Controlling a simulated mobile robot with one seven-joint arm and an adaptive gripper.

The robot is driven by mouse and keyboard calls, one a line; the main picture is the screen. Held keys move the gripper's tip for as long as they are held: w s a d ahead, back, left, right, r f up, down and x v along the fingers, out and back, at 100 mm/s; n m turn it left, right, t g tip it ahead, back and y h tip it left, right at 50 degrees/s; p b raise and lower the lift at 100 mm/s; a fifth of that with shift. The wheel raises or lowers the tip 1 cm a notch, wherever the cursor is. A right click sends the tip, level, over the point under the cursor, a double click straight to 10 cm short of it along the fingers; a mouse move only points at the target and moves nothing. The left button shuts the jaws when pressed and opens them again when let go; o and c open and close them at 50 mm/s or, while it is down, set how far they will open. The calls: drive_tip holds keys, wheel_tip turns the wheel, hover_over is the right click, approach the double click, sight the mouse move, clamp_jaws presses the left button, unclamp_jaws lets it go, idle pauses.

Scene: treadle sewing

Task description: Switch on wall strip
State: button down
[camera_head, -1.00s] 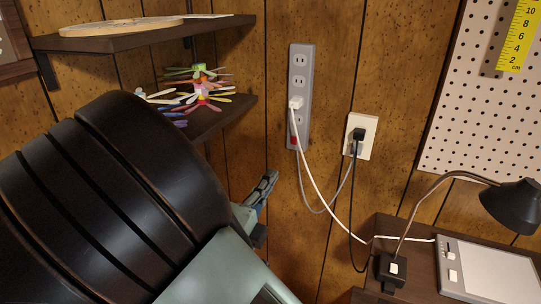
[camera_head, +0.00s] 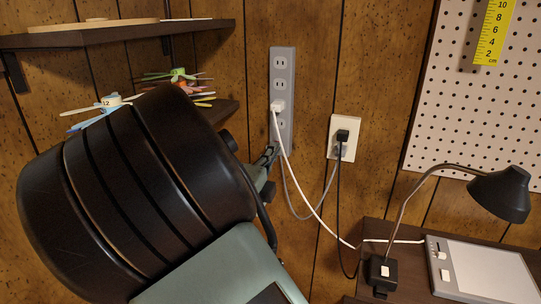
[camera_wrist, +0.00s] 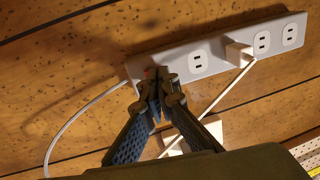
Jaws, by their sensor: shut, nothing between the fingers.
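The wall strip (camera_head: 285,65) is a long grey outlet strip mounted upright on the wood-panelled wall. It also shows in the wrist view (camera_wrist: 209,66), running across the picture. A white plug (camera_head: 277,107) sits in one socket. A bit of the red switch (camera_wrist: 150,72) shows at the strip's end in the wrist view; in the head view it is hidden behind my gripper. My gripper (camera_wrist: 157,88) is shut and empty, its tips over or at the switch end. It also shows in the head view (camera_head: 272,153). I cannot tell whether the tips touch the switch.
A white wall outlet (camera_head: 336,152) with a black plug (camera_head: 342,136) is right of the strip. White and grey cords hang below. A desk lamp (camera_head: 502,192) stands at the right, below a pegboard (camera_head: 440,100). A shelf (camera_head: 110,37) is at upper left.

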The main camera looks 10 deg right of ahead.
drive_tip(key=r+p, duration=0.1)
drive_tip(key=p, duration=0.1)
drive_tip(key=shift+w+p, duration=0.15)
drive_tip(key=shift+p, duration=0.2)
drive_tip(key=shift+w+d+g+p, duration=0.1)
drive_tip(key=shift+g+p, duration=0.3)
drive_tip(key=shift+p, duration=0.7)
drive_tip(key=p, duration=0.3)
drive_tip(key=g+y+p, duration=0.1)
drive_tip(key=p, duration=0.3)
drive_tip(key=shift+w+d+r, duration=0.1)
drive_tip(key=shift+d+r, duration=0.05)
drive_tip(key=shift+r, duration=0.2)
drive_tip(key=shift+f+b, duration=0.3)
